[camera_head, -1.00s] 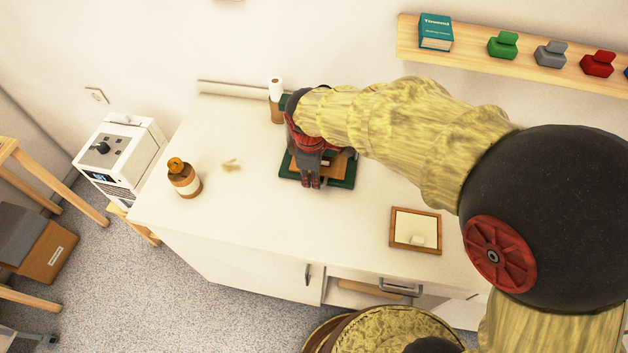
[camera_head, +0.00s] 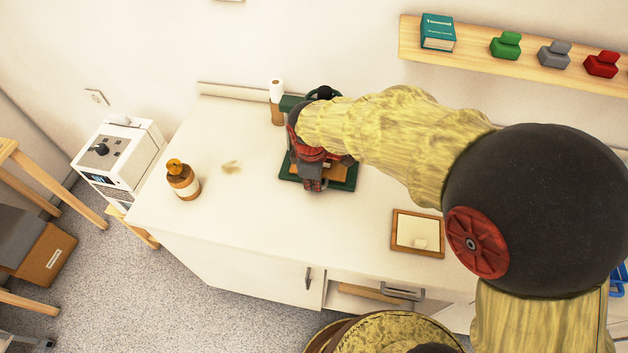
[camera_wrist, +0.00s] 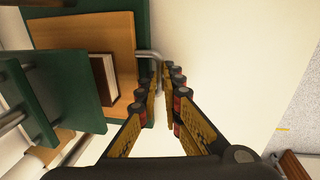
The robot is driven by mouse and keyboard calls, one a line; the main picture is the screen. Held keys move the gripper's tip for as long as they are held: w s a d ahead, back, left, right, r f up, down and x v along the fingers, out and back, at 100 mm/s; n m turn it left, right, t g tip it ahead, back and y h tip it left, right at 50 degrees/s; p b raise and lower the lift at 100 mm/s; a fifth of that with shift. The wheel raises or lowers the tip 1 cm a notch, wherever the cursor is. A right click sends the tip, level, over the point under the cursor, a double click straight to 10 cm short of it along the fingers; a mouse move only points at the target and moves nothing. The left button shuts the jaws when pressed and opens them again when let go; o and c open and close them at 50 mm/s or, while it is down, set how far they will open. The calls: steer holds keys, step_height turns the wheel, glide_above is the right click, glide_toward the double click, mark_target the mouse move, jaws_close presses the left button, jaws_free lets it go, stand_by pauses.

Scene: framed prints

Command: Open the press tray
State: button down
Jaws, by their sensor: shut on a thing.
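The press (camera_head: 347,183) stands on the white counter, a dark green frame with a flat base. In the wrist view its green upper plate (camera_wrist: 70,85) is at the left. Its wooden tray (camera_wrist: 85,35) lies beside and below that plate, with a dark brown block with a pale edge (camera_wrist: 103,78) on it. A grey metal handle (camera_wrist: 148,54) sticks out from the tray's edge. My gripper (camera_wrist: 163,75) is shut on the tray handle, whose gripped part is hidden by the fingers. In the head view my gripper (camera_head: 312,185) is at the press's front and covers much of it.
A brown and cream bottle (camera_head: 184,180) stands on the counter at left. A small wooden-framed tray (camera_head: 418,233) lies to the right. A white-and-brown roll (camera_head: 277,100) stands behind the press. A wall shelf (camera_head: 480,55) is at upper right. The counter's front is mostly clear.

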steer(key=shift+s, duration=0.1)
stand_by(0.7)
steer(key=s+p, duration=0.1)
steer(key=s, duration=0.4)
steer(key=s+a+p, duration=0.1)
steer(key=s, duration=0.4)
steer(key=s+a+p, duration=0.1)
steer(key=s+p, duration=0.1)
steer(key=s, duration=0.3)
steer(key=shift+s+a, duration=0.1)
steer(key=shift+s, duration=0.25)
steer(key=c, duration=2)
jaws_free()
steer(key=shift+o, duration=0.2)
step_height(320, 180, up, 12)
steer(key=s, duration=0.2)
steer(key=shift+a, duration=0.15)
steer(key=shift+f, duration=0.1)
